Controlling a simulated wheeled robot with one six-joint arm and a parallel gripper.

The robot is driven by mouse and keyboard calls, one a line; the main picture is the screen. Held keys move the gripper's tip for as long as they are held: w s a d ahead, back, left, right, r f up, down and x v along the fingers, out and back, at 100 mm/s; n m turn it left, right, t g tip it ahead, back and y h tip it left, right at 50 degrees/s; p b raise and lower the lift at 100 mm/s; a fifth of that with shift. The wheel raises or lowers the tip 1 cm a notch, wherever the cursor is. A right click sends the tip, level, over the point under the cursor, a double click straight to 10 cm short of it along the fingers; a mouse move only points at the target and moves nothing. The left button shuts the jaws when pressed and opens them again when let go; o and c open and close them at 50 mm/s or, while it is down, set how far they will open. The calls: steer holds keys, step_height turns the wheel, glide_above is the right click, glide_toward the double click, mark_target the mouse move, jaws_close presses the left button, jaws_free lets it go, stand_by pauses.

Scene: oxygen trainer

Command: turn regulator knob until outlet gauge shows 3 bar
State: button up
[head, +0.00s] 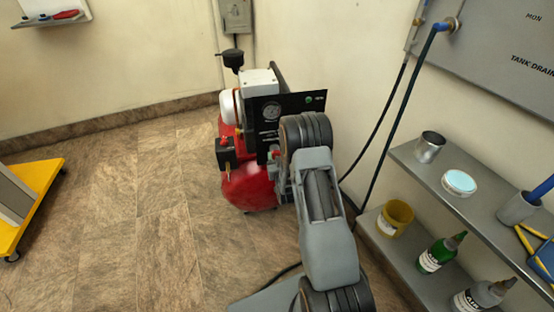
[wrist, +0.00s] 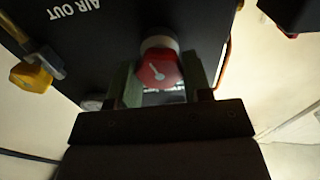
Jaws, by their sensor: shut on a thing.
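The red regulator knob (wrist: 158,66) has a white pointer mark and sits on a pale round collar on the black panel (wrist: 100,48) in the wrist view. My gripper (wrist: 160,78) has one finger on each side of the knob and is shut on it. In the head view my arm reaches to the front of the compressor (head: 248,190), a red tank with a black panel. A round gauge (head: 271,111) is on that panel, but its needle is too small to read, and I cannot tell if it is the outlet gauge. My arm hides part of the panel.
A yellow valve handle (wrist: 31,77) is left of the knob, near the "AIR OUT" label. A yellow cart (head: 40,205) stands at the left. Floor between is clear.

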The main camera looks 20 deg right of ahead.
steer(key=n+b, duration=1.4)
steer(key=n, duration=0.2)
steer(key=shift+f+n, duration=0.15)
steer(key=shift+n, duration=0.55)
steer(key=o, duration=0.9)
steer(key=shift+s, duration=0.1)
